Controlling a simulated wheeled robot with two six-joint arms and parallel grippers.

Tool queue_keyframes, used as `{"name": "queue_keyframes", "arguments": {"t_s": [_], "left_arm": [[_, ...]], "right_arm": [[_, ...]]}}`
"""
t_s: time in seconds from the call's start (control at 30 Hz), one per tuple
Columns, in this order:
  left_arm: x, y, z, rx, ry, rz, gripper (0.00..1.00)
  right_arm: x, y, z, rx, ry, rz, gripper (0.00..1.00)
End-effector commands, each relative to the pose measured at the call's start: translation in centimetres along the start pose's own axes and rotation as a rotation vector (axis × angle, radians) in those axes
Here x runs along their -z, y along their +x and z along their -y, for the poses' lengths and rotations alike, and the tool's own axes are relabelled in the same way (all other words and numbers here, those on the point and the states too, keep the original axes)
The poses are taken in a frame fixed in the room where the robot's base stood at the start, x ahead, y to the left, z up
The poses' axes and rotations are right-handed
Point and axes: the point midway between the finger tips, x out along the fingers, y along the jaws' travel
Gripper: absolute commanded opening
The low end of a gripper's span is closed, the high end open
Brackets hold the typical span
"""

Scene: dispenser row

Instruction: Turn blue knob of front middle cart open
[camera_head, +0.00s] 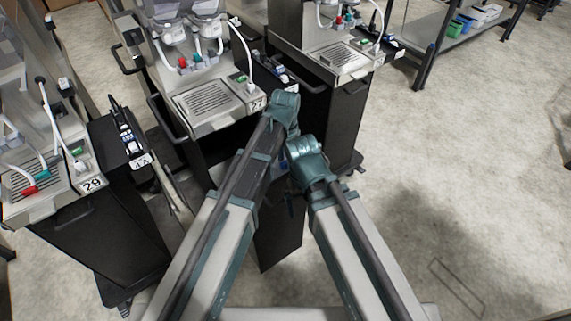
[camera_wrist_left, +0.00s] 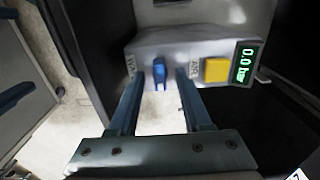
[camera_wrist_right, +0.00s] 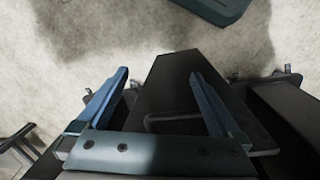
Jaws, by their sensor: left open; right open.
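The blue knob (camera_wrist_left: 159,72) shows in the left wrist view on the grey front panel (camera_wrist_left: 190,48) of a cart, its handle pointing roughly up and down in the picture. My left gripper (camera_wrist_left: 161,79) is open, with its fingertips on either side of the knob and visible gaps to it. I cannot tell whether they reach its depth. In the head view my left wrist (camera_head: 284,108) is in front of the middle cart (camera_head: 213,112), labelled 27, and hides the knob. My right gripper (camera_wrist_right: 159,74) is open and empty, above the dark side of a cart.
On the panel, a yellow button (camera_wrist_left: 216,69) and a display (camera_wrist_left: 244,64) reading 0.0 bar sit right of the knob. Cart 29 (camera_head: 50,203) stands at left, another cart (camera_head: 335,62) at back right. The floor at right (camera_head: 470,170) is free.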

Motion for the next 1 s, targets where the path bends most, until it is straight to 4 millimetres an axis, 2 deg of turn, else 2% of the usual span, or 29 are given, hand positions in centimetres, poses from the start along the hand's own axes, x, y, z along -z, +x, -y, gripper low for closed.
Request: {"name": "queue_keyframes", "arguments": {"t_s": [0.23,0.5,1.0], "left_arm": [[0.0,-0.01,0.0,0.0,0.0,0.0,0.49],[0.0,0.0,0.0,0.0,0.0,0.0,0.0],[-0.01,0.01,0.0,0.0,-0.045,0.0,0.0]], "right_arm": [[0.0,-0.01,0.0,0.0,0.0,0.0,1.0],[0.0,0.0,0.0,0.0,0.0,0.0,1.0],[0.0,0.01,0.0,0.0,0.0,0.0,1.0]]}}
